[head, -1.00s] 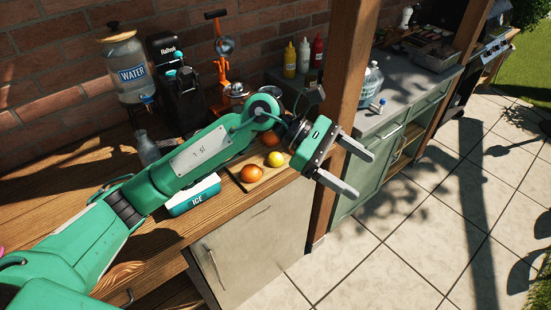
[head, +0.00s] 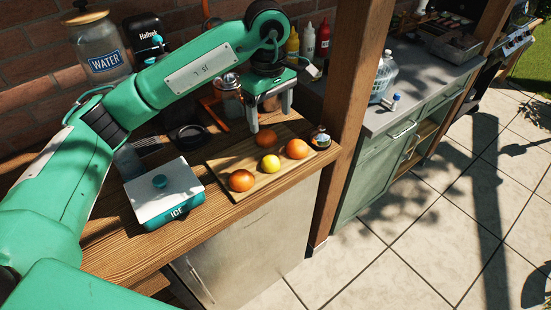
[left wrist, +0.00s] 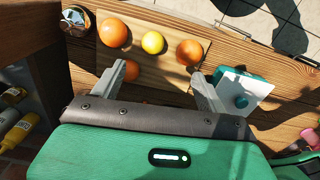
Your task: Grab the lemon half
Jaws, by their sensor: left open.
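A round yellow lemon (head: 270,163) lies on a wooden cutting board (head: 222,163) on the counter; I cannot tell whether it is cut. It also shows in the left wrist view (left wrist: 153,42), beyond the fingertips. My left gripper (head: 270,120) is open and empty, pointing down above the back of the board. In the left wrist view its fingers (left wrist: 160,73) are spread, with the lemon ahead between their lines and apart from them. My right gripper is in neither view.
Oranges lie left (head: 241,181), right (head: 297,149) and behind (head: 266,137) the lemon. A small glass jar (head: 320,138) stands at the counter's right end by a wooden post (head: 352,110). The ice box (head: 164,190) is left of the board.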

